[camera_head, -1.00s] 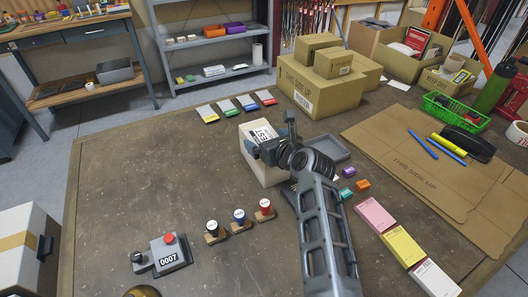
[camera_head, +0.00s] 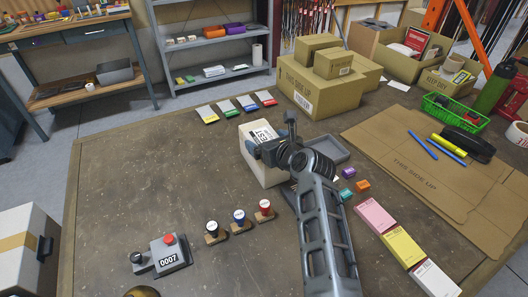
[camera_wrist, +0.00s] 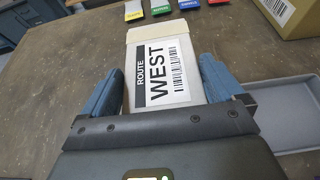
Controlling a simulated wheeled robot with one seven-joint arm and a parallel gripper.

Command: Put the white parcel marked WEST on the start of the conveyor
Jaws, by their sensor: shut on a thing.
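The white parcel (camera_head: 257,170) is at the middle of the table in the head view. In the wrist view its label reads ROUTE WEST, and the parcel (camera_wrist: 162,37) sits between the two blue fingers. My gripper (camera_head: 273,148) is shut on the parcel. The gripper also shows in the wrist view (camera_wrist: 165,95). The parcel's lower part is at or very near the table top; I cannot tell whether it touches. No conveyor can be made out in these views.
A grey tray (camera_head: 331,151) lies just right of the gripper. Three stamps (camera_head: 239,220) and a counter box (camera_head: 169,252) stand nearer. Coloured cards (camera_head: 227,113) lie behind the parcel, cartons (camera_head: 318,90) at the back right. The left of the table (camera_head: 130,180) is clear.

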